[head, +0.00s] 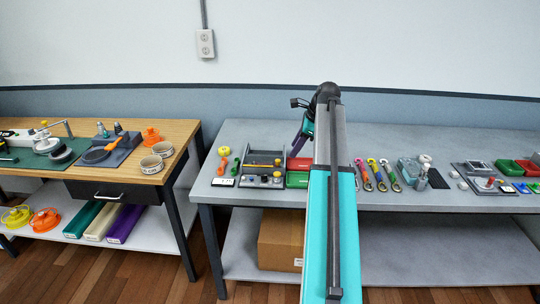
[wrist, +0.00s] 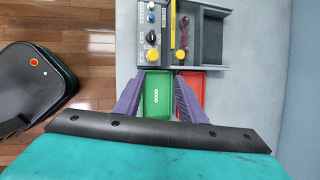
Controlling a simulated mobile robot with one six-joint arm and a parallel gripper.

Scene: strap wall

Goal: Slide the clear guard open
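The grey fixture (head: 262,170) stands on the grey bench, left of my arm in the head view. In the wrist view its panel (wrist: 152,22) has several knobs, and a yellow strip (wrist: 173,25) runs beside an open-looking bay (wrist: 184,30) holding a dark red piece. The clear guard cannot be made out for certain; the yellow strip may be its edge. My gripper (wrist: 159,80) is open with its purple fingers apart and nothing visibly held. The fingers point toward the fixture's near end, over the trays. In the head view my gripper (head: 302,134) is partly hidden by my arm.
A green tray (wrist: 158,104) marked GOOD and a red tray (wrist: 190,84) lie beside the fixture. Several coloured hooks or straps (head: 378,174) lie right of my arm. A wooden bench (head: 180,128) stands to the left, with a floor gap between.

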